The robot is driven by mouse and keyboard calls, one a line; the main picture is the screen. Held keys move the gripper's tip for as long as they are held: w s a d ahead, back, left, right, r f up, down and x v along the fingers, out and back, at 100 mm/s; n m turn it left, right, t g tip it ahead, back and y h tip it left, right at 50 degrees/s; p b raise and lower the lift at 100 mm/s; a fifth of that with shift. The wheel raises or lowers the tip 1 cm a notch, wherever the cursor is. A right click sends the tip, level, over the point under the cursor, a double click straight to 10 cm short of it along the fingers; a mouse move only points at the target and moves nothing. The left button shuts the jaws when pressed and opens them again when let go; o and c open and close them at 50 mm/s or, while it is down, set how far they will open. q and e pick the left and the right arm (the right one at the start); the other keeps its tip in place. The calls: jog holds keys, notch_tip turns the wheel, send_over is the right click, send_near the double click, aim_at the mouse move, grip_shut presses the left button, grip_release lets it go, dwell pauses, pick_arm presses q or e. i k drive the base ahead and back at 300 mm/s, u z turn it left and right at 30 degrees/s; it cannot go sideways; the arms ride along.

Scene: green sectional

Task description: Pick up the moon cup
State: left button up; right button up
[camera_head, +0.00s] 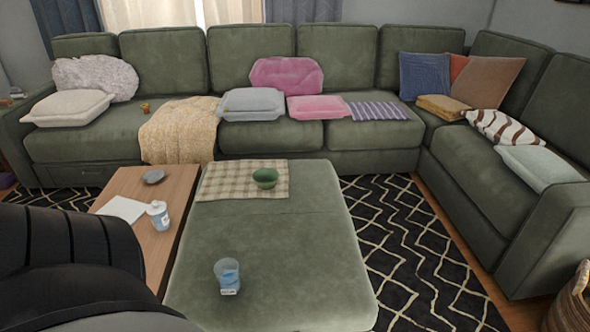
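A light blue, see-through cup (228,275) with a small pale label near its base stands upright on the near part of the green ottoman (290,262). A white and blue cup-like container (158,215) stands on the wooden table at the left. I cannot make out a moon on either one. Neither of my grippers shows. A black part of my own body fills the lower left corner and hides the near end of the table.
A green bowl (265,178) rests on a checked cloth (222,180) at the ottoman's far end. The wooden table (163,188) holds a grey dish (154,177) and white paper (122,208). The green sectional (385,163) wraps behind and right. Patterned rug (410,250) lies right of the ottoman.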

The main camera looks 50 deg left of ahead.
aim_at(227, 274)
jog(key=i, duration=1.25)
jog(key=u, duration=2.4)
